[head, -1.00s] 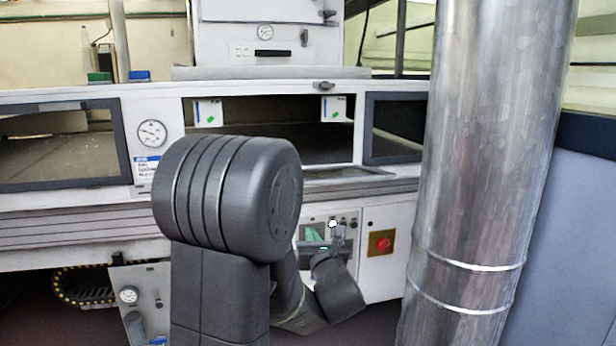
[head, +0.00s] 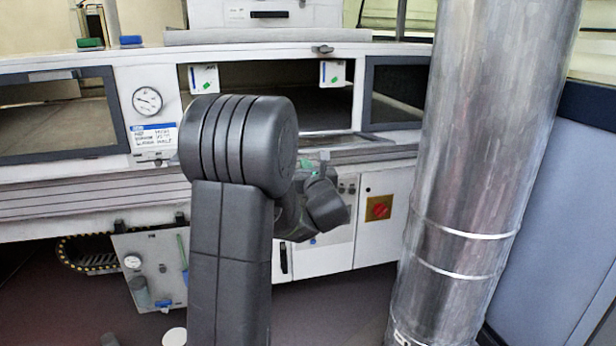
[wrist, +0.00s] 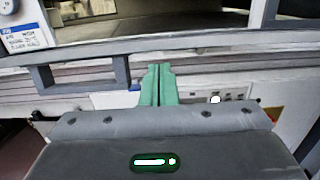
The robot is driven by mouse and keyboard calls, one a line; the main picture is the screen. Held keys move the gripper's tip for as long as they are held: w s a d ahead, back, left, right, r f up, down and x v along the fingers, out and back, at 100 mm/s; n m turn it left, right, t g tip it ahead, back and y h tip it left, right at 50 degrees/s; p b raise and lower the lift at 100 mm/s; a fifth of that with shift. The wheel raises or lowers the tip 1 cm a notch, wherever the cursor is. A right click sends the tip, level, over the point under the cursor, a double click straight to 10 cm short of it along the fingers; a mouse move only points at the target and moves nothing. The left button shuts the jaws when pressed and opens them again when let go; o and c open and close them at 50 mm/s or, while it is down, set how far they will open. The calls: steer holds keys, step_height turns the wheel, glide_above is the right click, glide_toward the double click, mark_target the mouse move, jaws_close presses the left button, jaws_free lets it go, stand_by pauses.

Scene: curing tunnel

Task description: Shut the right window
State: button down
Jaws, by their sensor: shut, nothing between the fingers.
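The white tunnel front has a dark opening (head: 270,88). A dark-framed panel (head: 345,142) lies folded outward, nearly flat, along its lower edge; it looks like the open window. In the wrist view its grey frame bar (wrist: 215,39) crosses the picture, and a grey bracket handle (wrist: 80,73) hangs from it at left. My gripper (head: 322,158) is just in front of and below this panel, partly hidden by my arm. Its green fingers (wrist: 157,70) are shut and empty, pointing at the front right of the handle. Contact with the frame cannot be told.
A shut dark-framed window (head: 60,115) is at left, and another dark-framed pane (head: 398,92) at right is partly behind a large metal pipe (head: 470,150). A gauge (head: 147,100) and a red knob (head: 379,207) are on the front. Some floor (head: 335,300) is clear.

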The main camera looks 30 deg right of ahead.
steer(key=shift+w+r, duration=0.1)
steer(key=shift+r, duration=0.25)
steer(key=shift+r, duration=0.15)
